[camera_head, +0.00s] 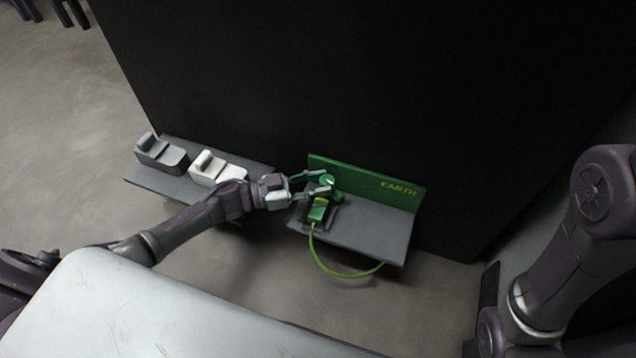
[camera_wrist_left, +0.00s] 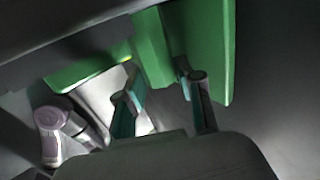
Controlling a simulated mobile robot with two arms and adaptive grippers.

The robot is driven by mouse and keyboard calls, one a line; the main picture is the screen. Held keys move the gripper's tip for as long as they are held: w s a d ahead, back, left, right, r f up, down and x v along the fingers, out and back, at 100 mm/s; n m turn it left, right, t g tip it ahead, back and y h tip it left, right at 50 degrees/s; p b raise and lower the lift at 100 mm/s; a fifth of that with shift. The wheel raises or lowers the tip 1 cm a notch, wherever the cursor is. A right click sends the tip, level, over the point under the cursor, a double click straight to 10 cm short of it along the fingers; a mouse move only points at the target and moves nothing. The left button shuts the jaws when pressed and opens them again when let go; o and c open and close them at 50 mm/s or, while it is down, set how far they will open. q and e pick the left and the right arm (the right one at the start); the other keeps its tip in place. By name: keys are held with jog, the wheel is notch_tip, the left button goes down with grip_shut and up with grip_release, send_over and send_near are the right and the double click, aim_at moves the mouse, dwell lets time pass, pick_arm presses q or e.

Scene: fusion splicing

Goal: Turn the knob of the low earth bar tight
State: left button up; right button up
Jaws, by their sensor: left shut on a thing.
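The low earth bar's green back plate (camera_head: 390,188), marked EARTH, stands at the rear of a low grey shelf. A green knob (camera_head: 327,181) is at its left end. My left gripper (camera_head: 325,186) reaches in from the left, with its fingers on either side of the knob and shut on it. In the left wrist view, green knob material (camera_wrist_left: 152,50) lies between the tips of the left gripper (camera_wrist_left: 160,78). The fingers partly hide the knob. A green and yellow block (camera_head: 318,209) sits just below the fingers. My right gripper is out of view.
A green-yellow cable (camera_head: 335,273) loops from the block to the front edge of the grey shelf (camera_head: 385,232). Grey and white blocks (camera_head: 160,153) (camera_head: 215,168) stand on another shelf to the left. A tall black cabinet wall (camera_head: 350,80) rises behind.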

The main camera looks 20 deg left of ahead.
pick_arm(q)
jog(key=o, duration=1.2)
jog(key=shift+c, duration=0.2)
